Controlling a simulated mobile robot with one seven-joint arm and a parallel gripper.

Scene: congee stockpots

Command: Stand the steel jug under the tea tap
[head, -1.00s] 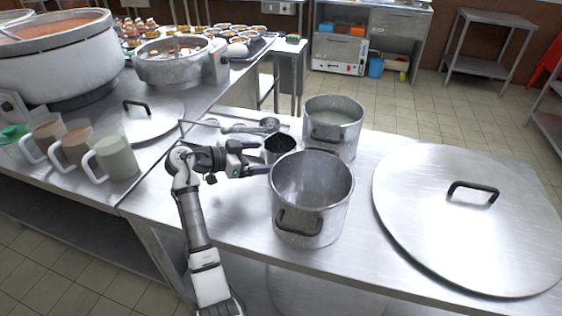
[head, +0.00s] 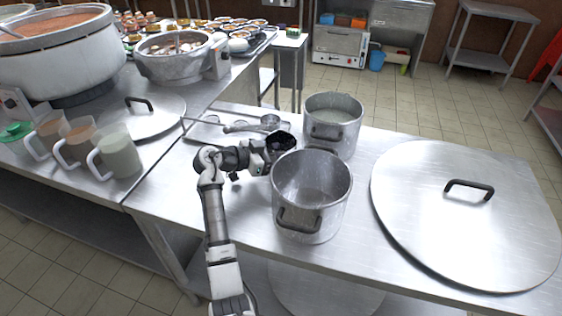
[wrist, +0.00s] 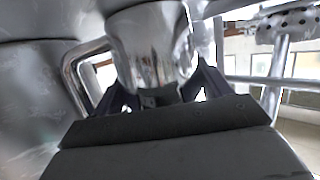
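I cannot make out a tea tap in either view.
The front stockpot (head: 311,190) is close to my gripper; the rear stockpot (head: 333,122) holds pale liquid. A large lid (head: 468,220) covers the right of the table. Ladles (head: 240,127) lie behind my gripper. Three mugs (head: 118,155) and a smaller lid (head: 150,117) are at left.

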